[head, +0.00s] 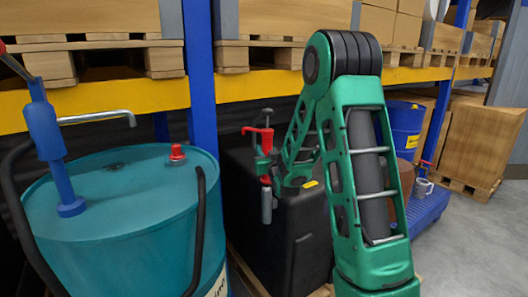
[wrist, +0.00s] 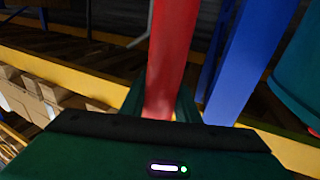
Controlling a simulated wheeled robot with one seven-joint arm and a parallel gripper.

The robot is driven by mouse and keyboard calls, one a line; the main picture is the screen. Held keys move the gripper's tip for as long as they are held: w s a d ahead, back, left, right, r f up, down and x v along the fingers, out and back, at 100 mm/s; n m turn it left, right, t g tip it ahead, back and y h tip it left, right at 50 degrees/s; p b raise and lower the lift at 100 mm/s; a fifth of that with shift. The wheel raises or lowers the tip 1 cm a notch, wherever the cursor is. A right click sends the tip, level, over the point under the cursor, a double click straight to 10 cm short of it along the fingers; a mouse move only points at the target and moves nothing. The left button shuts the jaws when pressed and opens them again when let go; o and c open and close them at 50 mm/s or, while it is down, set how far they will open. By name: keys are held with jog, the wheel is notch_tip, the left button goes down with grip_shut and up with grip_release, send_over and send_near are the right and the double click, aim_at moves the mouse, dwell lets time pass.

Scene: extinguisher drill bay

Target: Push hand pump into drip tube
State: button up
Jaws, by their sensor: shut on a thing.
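The hand pump (head: 267,140) is red with a T-shaped grip on top and a side spout, and stands roughly upright in the head view. My green gripper (head: 264,164) is shut on its body, in front of the black tank. In the wrist view the pump's red body (wrist: 170,60) rises from between the jaws. A short grey tube (head: 266,206), seemingly the drip tube, hangs upright at the tank's side, directly below the pump's red lower part. The pump's lower end and the tube mouth meet in the picture; I cannot tell how far one is inside the other.
The black tank (head: 290,245) stands beneath my arm. A teal drum (head: 120,235) with a blue pump (head: 48,140) and black hose is at left. A blue rack post (head: 201,80) stands between.

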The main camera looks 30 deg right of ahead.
jog(key=shift+f, duration=1.8)
dwell(1.6)
jog(key=o, duration=1.2)
jog(key=shift+f, duration=0.1)
jog(key=v, duration=0.9)
jog(key=shift+a, duration=0.1)
dwell(0.5)
dwell(0.5)
